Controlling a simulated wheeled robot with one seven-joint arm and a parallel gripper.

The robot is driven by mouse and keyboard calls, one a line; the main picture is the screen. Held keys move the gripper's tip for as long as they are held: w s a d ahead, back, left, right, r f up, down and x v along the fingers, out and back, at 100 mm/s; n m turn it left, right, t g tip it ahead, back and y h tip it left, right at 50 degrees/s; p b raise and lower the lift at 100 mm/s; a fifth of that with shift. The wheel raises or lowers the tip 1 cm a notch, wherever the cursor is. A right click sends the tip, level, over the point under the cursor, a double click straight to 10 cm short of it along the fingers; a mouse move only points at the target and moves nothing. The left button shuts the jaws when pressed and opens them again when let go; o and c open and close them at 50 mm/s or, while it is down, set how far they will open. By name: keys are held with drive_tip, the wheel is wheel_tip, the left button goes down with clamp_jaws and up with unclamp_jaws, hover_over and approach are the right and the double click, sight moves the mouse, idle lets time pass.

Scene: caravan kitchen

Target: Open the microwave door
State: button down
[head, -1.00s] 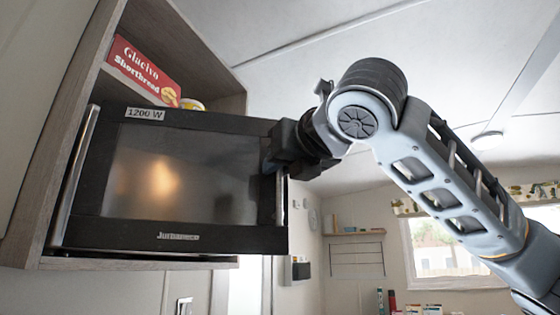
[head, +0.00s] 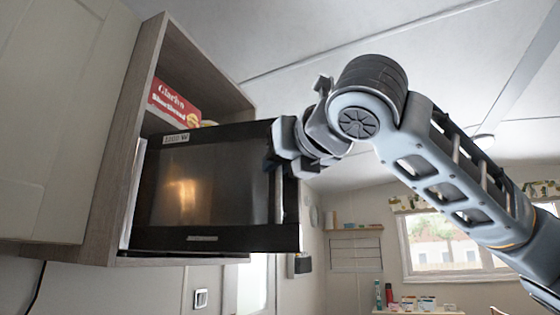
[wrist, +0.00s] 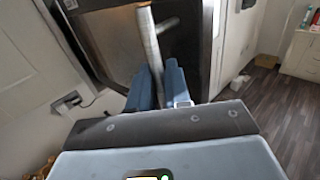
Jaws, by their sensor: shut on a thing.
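The microwave (head: 215,228) sits in the open wooden cabinet at left in the head view, with a dark glass door (head: 190,190). The door's right side stands out past the cabinet's right edge and looks swung toward me; I cannot see the cavity. The upright silver handle (head: 279,195) is at the door's right edge. My gripper (head: 275,160) is at the upper part of this handle. In the wrist view, the handle (wrist: 148,35) runs between the two blue fingers of my gripper (wrist: 159,74), which is shut on it.
A red shortbread box (head: 174,99) lies on the shelf above the microwave. A closed cabinet door (head: 65,120) is at far left. A wall shelf (head: 353,230) and window (head: 445,245) are farther back. Open wooden floor (wrist: 255,120) shows at right in the wrist view.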

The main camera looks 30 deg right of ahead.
drive_tip(key=c, duration=1.3)
unclamp_jaws()
drive_tip(key=shift+a, duration=0.1)
drive_tip(key=shift+c, duration=0.2)
drive_tip(key=s+b, duration=0.1)
drive_tip(key=s, duration=0.6)
drive_tip(key=shift+s+a, duration=0.3)
drive_tip(key=shift+s, duration=0.05)
drive_tip(key=shift+s, duration=0.1)
